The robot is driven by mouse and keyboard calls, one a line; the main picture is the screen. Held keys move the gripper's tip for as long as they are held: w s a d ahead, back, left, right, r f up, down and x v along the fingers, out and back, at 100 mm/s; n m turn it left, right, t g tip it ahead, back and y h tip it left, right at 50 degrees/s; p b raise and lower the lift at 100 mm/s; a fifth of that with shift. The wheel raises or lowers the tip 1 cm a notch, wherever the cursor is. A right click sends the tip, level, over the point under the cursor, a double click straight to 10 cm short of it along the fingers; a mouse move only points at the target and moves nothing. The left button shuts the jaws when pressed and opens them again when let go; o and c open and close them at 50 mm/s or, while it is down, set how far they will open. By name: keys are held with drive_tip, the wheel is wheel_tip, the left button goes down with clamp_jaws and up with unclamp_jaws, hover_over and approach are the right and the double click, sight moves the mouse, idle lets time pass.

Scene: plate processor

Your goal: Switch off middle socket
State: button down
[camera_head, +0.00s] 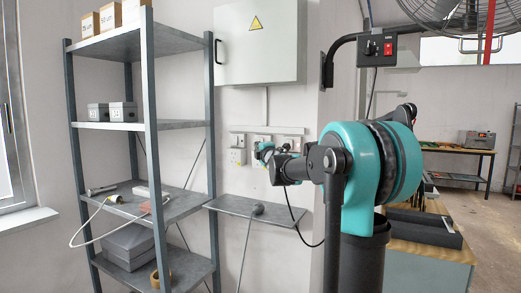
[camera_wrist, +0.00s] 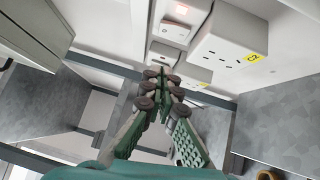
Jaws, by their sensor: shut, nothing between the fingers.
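White socket boxes are mounted on the wall in a row. In the head view I see the left socket (camera_head: 237,157), and the right socket (camera_head: 289,142); the middle one is partly hidden behind my gripper (camera_head: 263,151). In the wrist view, my gripper (camera_wrist: 161,82) has its fingers together with nothing between them. A white socket box (camera_wrist: 228,48) with dark slots and a yellow label is to the right. I cannot tell whether the fingertips touch anything.
A grey metal shelf unit (camera_head: 148,125) stands left of the sockets. A narrow grey wall shelf (camera_head: 275,213) is below them, with a dark plug and cable on it. An electrical cabinet (camera_head: 258,42) hangs above.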

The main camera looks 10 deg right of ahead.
sight(258, 140)
drive_tip(key=shift+w+d+r, duration=0.15)
drive_tip(key=shift+w+d, duration=0.15)
drive_tip(key=shift+w, duration=0.85)
drive_tip(key=shift+w+d+r, duration=0.1)
drive_tip(key=shift+w+d, duration=0.2)
drive_tip(key=shift+w, duration=0.85)
drive_tip(key=shift+w+d+r, duration=0.15)
drive_tip(key=shift+w+d, duration=0.15)
drive_tip(key=shift+w, duration=0.85)
drive_tip(key=shift+w+d+r, duration=0.15)
drive_tip(key=shift+w+d, duration=0.05)
